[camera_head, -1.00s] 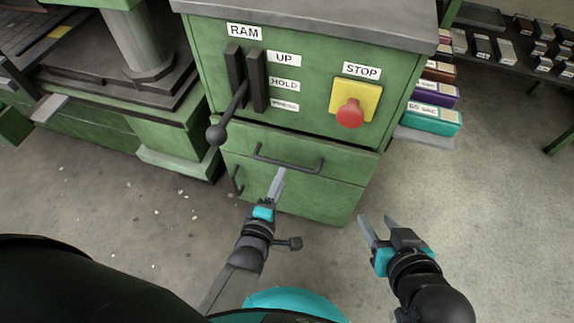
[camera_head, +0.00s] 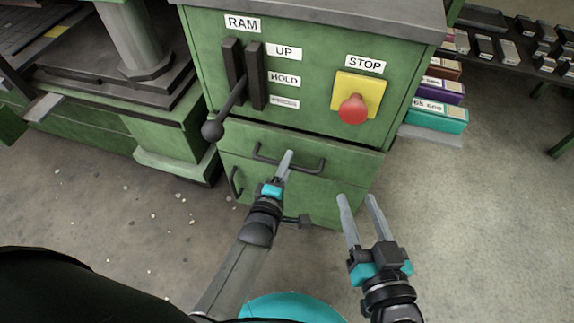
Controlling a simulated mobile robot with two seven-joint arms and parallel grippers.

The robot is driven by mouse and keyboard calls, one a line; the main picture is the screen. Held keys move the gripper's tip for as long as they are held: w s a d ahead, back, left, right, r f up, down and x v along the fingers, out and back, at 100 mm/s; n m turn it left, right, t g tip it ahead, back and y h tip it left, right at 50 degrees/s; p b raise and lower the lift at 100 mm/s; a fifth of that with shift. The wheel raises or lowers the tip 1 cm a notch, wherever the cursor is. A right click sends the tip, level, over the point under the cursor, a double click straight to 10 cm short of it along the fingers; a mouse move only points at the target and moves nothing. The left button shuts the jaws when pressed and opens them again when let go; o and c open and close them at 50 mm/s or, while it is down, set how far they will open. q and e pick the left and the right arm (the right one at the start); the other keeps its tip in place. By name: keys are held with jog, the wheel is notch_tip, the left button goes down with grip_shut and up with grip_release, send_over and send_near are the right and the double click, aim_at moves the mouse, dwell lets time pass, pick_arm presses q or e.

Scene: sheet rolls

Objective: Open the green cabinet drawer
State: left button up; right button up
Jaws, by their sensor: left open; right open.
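The green cabinet (camera_head: 300,50) stands ahead of me. Its upper drawer (camera_head: 345,158) is shut and carries a dark bar handle (camera_head: 306,169). My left gripper (camera_head: 286,160) points up at this handle, and its fingertips overlap the bar in the picture. I cannot tell whether they touch it. Its fingers line up in this view, so the gap between them is hidden. My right gripper (camera_head: 358,198) is open and empty, low and to the right in front of the cabinet's lower right part.
A lever with a black knob (camera_head: 212,130) sticks out above the drawer's left end. A red stop button (camera_head: 353,109) juts out at the right. A lower door has a side handle (camera_head: 236,182). Labelled boxes (camera_head: 437,117) stand at the right. Floor at right is clear.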

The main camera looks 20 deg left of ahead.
pick_arm(q)
jog(key=shift+w, duration=0.3)
grip_shut()
dwell(0.4)
dwell(1.1)
